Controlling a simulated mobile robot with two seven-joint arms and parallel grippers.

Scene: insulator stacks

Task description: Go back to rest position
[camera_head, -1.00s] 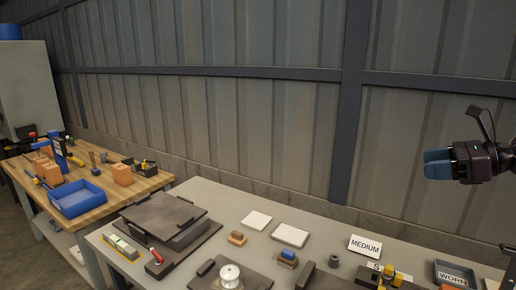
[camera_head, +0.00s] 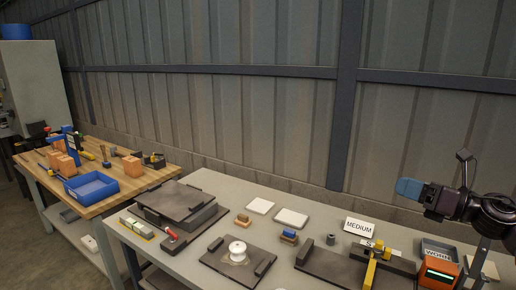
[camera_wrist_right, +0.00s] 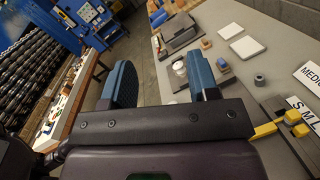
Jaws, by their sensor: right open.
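My right gripper (camera_head: 409,188) is at the right side of the head view, raised above the grey workbench and in front of the metal wall. In the right wrist view its two blue fingers (camera_wrist_right: 163,84) stand wide apart with nothing between them. A white insulator (camera_head: 238,251) sits on a dark plate on the grey bench, well to the left of and below the gripper. It also shows small in the right wrist view (camera_wrist_right: 180,69), beyond the fingers. My left gripper is in neither view.
The grey bench (camera_head: 190,248) holds dark plates, white pads, a MEDIUM sign (camera_head: 359,227), a yellow-handled gauge (camera_head: 371,268) and a WORN tray (camera_head: 440,252). A wooden table (camera_head: 112,200) with a blue bin (camera_head: 91,187) stands at left. The air above the bench is clear.

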